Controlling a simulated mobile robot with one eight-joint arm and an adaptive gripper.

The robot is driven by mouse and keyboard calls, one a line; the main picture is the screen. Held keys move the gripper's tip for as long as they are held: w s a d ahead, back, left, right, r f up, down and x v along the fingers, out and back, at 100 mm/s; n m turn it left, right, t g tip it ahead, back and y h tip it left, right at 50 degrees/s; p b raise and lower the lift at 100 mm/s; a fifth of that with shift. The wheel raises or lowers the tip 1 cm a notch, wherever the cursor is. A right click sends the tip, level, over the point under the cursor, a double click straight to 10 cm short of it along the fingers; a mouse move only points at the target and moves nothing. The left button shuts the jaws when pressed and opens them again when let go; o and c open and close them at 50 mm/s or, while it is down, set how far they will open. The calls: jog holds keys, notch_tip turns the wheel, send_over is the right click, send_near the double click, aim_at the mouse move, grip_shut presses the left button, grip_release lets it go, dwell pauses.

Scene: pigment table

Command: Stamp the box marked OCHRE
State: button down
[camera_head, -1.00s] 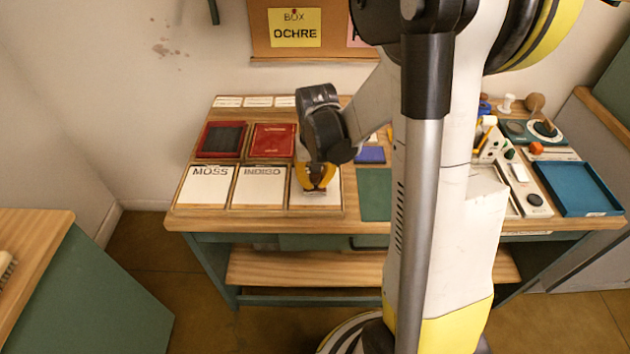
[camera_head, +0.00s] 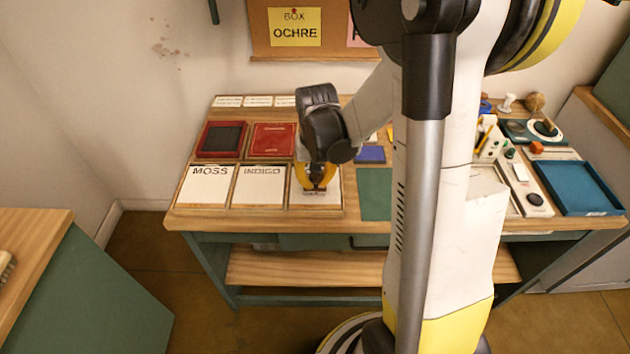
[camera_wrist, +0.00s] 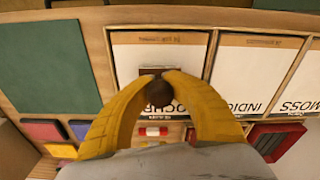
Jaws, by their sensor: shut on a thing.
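My gripper (camera_head: 318,182) is over the rightmost of three white-topped boxes, the OCHRE box (camera_head: 334,203). In the wrist view its yellow fingers (camera_wrist: 159,92) are shut on the round brown knob of a stamp (camera_wrist: 158,94). The stamp's base shows over the box's white card (camera_wrist: 192,62); I cannot tell whether it touches. The printed name is partly covered by a finger, with "OCHR" letters showing. A yellow note (camera_head: 295,28) on the board reads BOX OCHRE.
The INDIGO box (camera_head: 260,188) and MOSS box (camera_head: 206,188) stand to the left. Behind them are an open dark ink pad (camera_head: 221,139) and a red case (camera_head: 273,140). A green mat (camera_head: 375,195) lies to the right; a blue tray (camera_head: 578,188) is at the far right.

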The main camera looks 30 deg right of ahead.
jog(key=shift+r, duration=0.1)
jog(key=shift+r+p, duration=2.65)
jog(key=shift+r, duration=0.75)
